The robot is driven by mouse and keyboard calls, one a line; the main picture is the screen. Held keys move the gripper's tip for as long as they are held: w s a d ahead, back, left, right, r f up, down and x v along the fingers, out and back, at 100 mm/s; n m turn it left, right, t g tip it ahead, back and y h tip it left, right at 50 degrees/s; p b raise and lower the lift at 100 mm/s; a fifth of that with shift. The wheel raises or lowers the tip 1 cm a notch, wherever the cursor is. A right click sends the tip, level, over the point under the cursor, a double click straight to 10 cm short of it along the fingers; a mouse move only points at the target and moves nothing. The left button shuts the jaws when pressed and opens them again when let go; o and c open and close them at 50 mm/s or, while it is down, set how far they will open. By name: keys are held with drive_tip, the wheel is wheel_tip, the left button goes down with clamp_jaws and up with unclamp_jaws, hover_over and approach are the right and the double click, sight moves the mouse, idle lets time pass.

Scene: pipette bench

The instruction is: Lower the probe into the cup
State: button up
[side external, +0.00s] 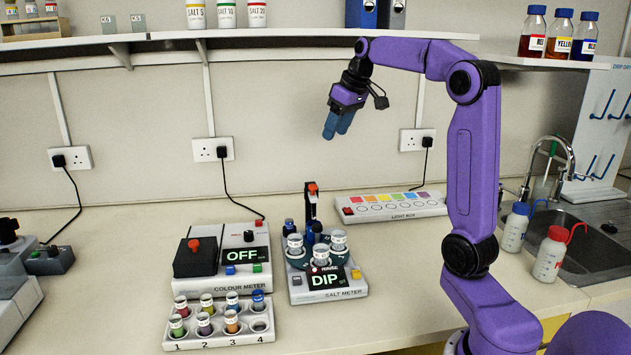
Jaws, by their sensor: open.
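The salt meter (329,295) stands on the bench with its display reading "DIP". A dark upright post (310,208) with a red top (312,189) rises at its back. The probe cannot be clearly told apart from this post at this size. Several white-rimmed cups stand on the meter's round holder, among them a front cup (321,256), a left cup (295,244) and a right cup (338,239). My gripper (338,125), with blue fingers, is open and empty. It hangs high above and behind the meter, well apart from the post and cups.
The colour meter (222,262), reading "OFF", stands left of the salt meter. A rack (217,329) of coloured vials is in front. A light box (389,205) lies behind right. Wash bottles (551,254) stand by the sink. A shelf (270,33) runs above. Bench right of the meter is clear.

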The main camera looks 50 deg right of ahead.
sight(313, 185)
drive_tip(key=x, duration=1.7)
drive_tip(key=shift+w+f, duration=0.1)
drive_tip(key=shift+w, duration=0.05)
